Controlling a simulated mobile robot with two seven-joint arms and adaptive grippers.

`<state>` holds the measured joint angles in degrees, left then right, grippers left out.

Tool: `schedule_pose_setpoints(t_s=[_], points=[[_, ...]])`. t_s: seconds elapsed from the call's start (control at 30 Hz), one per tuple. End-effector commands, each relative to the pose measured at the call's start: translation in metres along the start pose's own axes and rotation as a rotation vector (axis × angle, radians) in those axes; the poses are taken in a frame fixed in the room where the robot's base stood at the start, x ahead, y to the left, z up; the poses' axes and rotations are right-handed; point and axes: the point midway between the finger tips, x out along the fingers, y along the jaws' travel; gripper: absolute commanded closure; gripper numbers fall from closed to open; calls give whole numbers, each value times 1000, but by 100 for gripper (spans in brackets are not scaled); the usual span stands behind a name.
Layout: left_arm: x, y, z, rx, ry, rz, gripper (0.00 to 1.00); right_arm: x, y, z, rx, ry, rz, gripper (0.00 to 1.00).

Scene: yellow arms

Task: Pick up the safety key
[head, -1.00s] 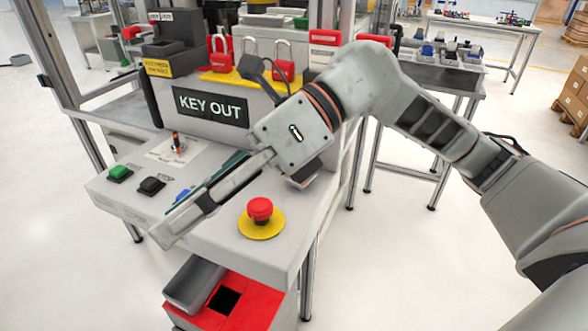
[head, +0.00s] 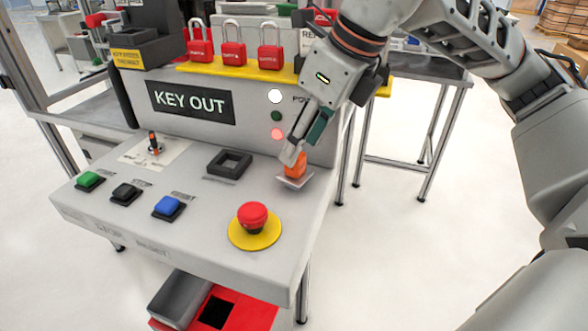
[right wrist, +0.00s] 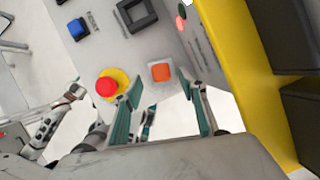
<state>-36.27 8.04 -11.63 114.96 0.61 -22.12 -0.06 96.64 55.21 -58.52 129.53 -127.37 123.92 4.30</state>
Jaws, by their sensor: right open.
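A small orange block (head: 297,165), which looks like the safety key, sits on a light square plate at the right of the console top. It also shows in the right wrist view (right wrist: 161,72). My right gripper (head: 290,160) is at the orange block in the head view and partly covers it. In the right wrist view its two teal-padded fingers (right wrist: 160,92) are apart, with the block between and just beyond the tips. I cannot tell whether they touch it. Grey arm parts show at the lower left of the right wrist view; my left gripper is not clear there.
A red emergency button (head: 253,217) on a yellow disc stands close by in front. A black square frame (head: 229,164) lies left of the block. The upright "KEY OUT" panel (head: 190,102) rises behind, with red padlocks (head: 233,52) above. A rotary switch (head: 154,143) stands further left.

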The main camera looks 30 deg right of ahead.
Motion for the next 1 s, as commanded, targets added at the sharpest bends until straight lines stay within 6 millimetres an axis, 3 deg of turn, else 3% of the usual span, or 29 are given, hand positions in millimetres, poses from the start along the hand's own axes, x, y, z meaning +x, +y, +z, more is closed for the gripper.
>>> schedule_pose_setpoints(t_s=[0.3,0.6,0.77,1.0], points=[[2,-1,8,5,-8,-3,60,43,-2,0,-1,3,2,58],[2,-3,4,7,-3,-6,60,47,-2,1,-1,0,2,58],[3,-3,3,7,0,-7,60,47,-2,1,-1,0,2,97],[4,-3,1,7,3,-6,60,47,-2,1,-2,0,2,100]])
